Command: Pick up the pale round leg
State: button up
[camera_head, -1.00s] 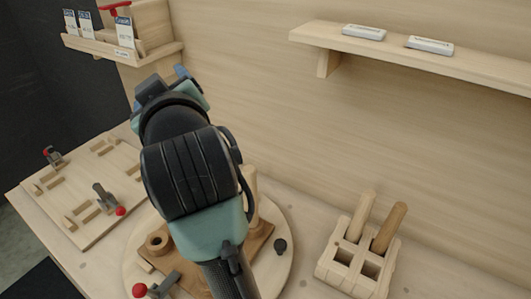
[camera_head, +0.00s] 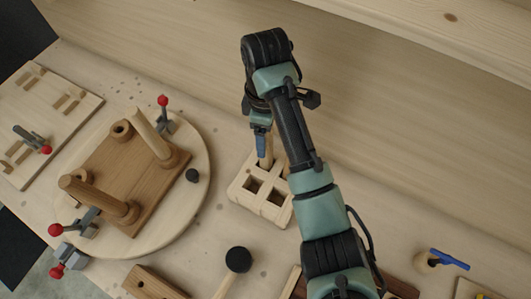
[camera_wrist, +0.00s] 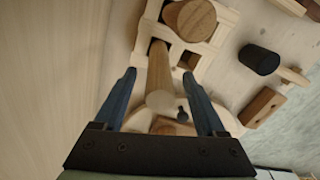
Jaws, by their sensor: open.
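A pale wooden holder block (camera_head: 245,192) with square slots stands on the bench. The pale round leg (camera_head: 265,160) stands in its back row, and a darker leg beside it is mostly hidden by my arm. My gripper (camera_head: 261,143) is over the pale leg, pointing down. In the wrist view my open jaws (camera_wrist: 160,74) lie on both sides of a round leg (camera_wrist: 159,65) with a pale end, with gaps on each side. The thicker-looking brown leg (camera_wrist: 190,18) and the holder (camera_wrist: 225,14) show at the top.
A round turntable (camera_head: 198,225) at left carries a brown seat (camera_head: 125,165) with upright legs and red-knobbed clamps. A black-headed mallet (camera_head: 238,260) lies in front of the holder. A blue-handled tool (camera_head: 450,259) is at the right. The back wall rises close behind the holder.

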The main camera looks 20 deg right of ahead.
jog(key=shift+s+d+f+p, duration=0.15)
jog(key=shift+f+p, duration=0.25)
jog(key=shift+f, duration=1.25)
grip_shut()
